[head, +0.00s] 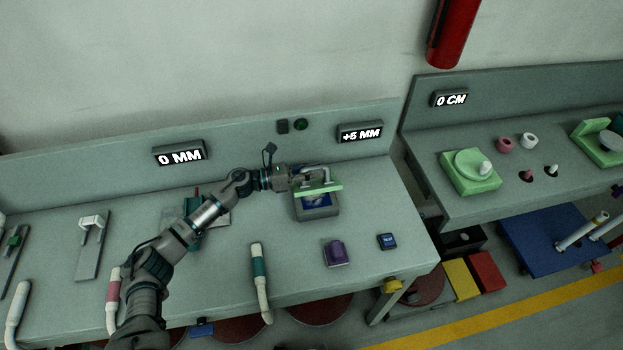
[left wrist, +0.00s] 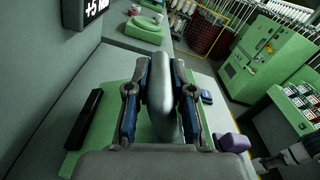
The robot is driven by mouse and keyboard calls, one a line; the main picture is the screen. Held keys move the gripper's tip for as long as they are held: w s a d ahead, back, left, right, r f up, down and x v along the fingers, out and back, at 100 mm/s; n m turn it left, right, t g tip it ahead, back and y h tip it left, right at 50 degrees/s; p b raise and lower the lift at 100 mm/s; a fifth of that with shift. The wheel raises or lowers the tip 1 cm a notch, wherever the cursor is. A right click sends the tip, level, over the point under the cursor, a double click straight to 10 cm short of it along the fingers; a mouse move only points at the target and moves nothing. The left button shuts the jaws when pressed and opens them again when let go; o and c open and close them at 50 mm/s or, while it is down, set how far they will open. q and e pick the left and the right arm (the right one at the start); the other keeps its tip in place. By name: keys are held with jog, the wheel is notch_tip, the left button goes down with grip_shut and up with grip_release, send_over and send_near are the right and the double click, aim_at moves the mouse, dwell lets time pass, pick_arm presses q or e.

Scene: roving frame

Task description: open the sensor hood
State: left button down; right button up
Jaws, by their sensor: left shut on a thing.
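The sensor hood is a green plate (head: 322,188) with a grey bar handle (head: 327,173). It sits above a grey box (head: 318,213) at the back right of the bench, and the box's blue inside shows below the plate's front edge. My left gripper (head: 301,178) reaches in from the left and is shut on the handle. In the left wrist view the gripper's fingers (left wrist: 161,92) stand on both sides of the thick grey handle (left wrist: 163,105), with the green plate (left wrist: 75,162) beneath. My right gripper is not in view.
A purple block (head: 336,253) and a small blue block (head: 387,241) stand in front of the box. A teal-banded handle (head: 259,275) rises at the bench front. A "+5 MM" display (head: 360,132) is behind. A second bench (head: 460,215) stands to the right.

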pick_arm(q)
jog(key=shift+w+r+b, duration=0.35)
jog(key=shift+w+b, duration=0.05)
jog(key=shift+w, duration=0.05)
dwell(0.3)
jog(key=c, duration=1.2)
grip_release()
jog(key=shift+o, duration=0.9)
jog(key=shift+w+d, duration=0.2)
jog(key=shift+d, duration=0.15)
jog(key=v, duration=1.1)
jog(key=shift+a, duration=0.35)
jog(key=shift+s, duration=0.1)
